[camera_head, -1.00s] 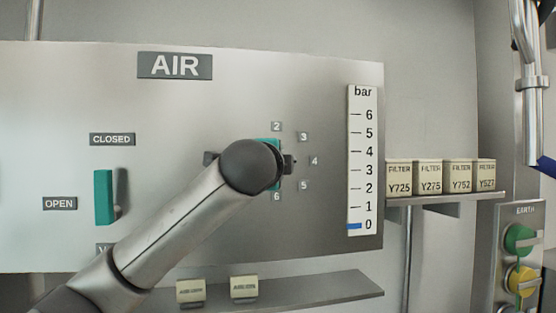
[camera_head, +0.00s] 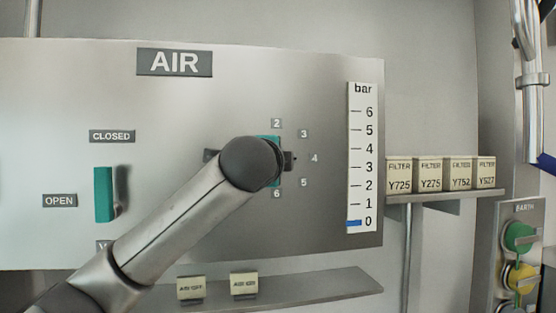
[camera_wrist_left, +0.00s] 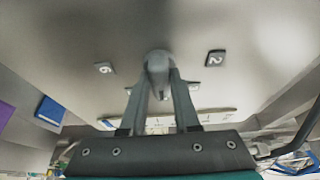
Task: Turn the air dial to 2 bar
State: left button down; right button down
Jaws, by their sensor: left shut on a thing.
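The air dial shows as a grey rounded knob (camera_wrist_left: 158,64) in the left wrist view, between the number plates 6 (camera_wrist_left: 104,68) and 2 (camera_wrist_left: 215,58). My left gripper (camera_wrist_left: 160,82) is shut on it, one finger on each side. In the head view my left arm comes from the lower left and its wrist hides the dial and my fingers. The plates 2 to 6 show around it, and which one the dial points to is hidden. The bar scale (camera_head: 362,150) stands to the right, with its blue marker (camera_head: 353,223) at 0.
A teal valve handle (camera_head: 103,195) is on the panel's left, between CLOSED and OPEN labels. Filter boxes (camera_head: 430,174) stand on a shelf at right, near a panel with green and yellow knobs (camera_head: 519,237).

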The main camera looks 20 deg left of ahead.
pick_arm(q)
jog(key=shift+f, duration=0.1)
jog(key=shift+w+d+f+n+t+y+b, duration=0.1)
jog(key=shift+n+t+y+b, duration=0.15)
jog(key=shift+n+y+b, duration=2.5)
jog(key=shift+w+d+f+n+t+y+b, duration=0.15)
jog(key=shift+n+b, duration=1.05)
jog(key=shift+n, duration=3.45)
jog(key=shift+s+d+n+t+y+b, duration=0.1)
jog(key=shift+n+t+y+b, duration=0.2)
jog(key=shift+n+y+b, duration=2.45)
jog(key=shift+n+h+p, duration=0.75)
jog(key=shift+n+h, duration=0.4)
jog(key=shift+n, duration=0.1)
jog(key=c, duration=0.6)
grip_release()
jog(key=shift+c, duration=0.2)
